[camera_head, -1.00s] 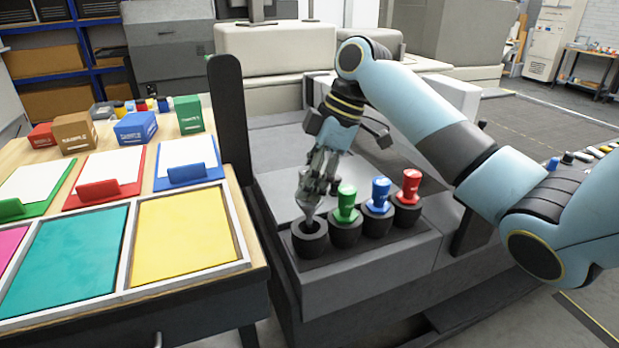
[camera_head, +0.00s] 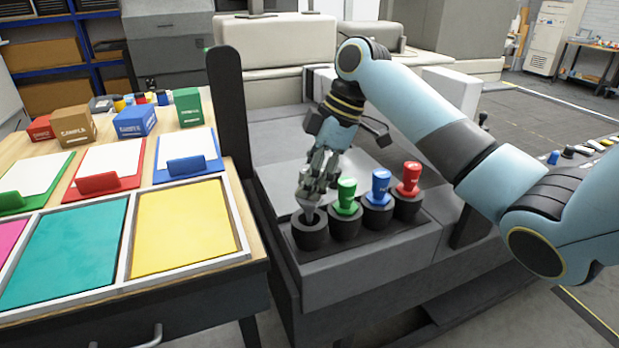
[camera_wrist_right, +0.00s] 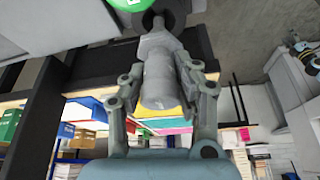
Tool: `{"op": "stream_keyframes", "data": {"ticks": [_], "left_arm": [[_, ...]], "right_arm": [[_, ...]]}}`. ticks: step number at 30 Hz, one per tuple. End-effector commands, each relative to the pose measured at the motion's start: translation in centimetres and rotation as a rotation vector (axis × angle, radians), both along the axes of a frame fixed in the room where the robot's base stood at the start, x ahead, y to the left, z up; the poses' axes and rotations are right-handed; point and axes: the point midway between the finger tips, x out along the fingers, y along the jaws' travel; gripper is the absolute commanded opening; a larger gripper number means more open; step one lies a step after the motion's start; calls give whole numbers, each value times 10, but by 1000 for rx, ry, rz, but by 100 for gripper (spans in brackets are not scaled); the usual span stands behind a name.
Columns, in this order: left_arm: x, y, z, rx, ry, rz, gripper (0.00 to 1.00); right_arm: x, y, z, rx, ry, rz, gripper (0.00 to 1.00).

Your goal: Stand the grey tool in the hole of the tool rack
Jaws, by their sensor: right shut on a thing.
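My right gripper (camera_head: 313,190) is shut on the grey tool (camera_head: 309,213) and holds it roughly upright at the leftmost cup of the tool rack (camera_head: 311,238). The tool's lower end is at this cup's mouth; how deep it sits is hard to tell. In the right wrist view, the grey tool (camera_wrist_right: 158,78) lies between the fingers of my right gripper (camera_wrist_right: 160,65), its far end at the dark cup (camera_wrist_right: 168,10). Green (camera_head: 346,195), blue (camera_head: 379,186) and red (camera_head: 409,179) tools stand in the other cups. My left gripper is out of view.
The green tool stands close beside the gripper. A table at the left holds a yellow tray panel (camera_head: 185,228), a teal panel (camera_head: 65,255), clipboards and sample boxes (camera_head: 135,121). A dark upright post (camera_head: 225,110) stands between the table and the rack.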

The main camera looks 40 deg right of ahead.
Motion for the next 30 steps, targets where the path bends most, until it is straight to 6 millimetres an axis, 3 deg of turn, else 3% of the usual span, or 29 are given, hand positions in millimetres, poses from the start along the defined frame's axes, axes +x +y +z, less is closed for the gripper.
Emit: {"op": "stream_keyframes", "data": {"ticks": [30], "left_arm": [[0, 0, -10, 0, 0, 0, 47]], "right_arm": [[0, 0, -27, 0, 1, 0, 0]]}}
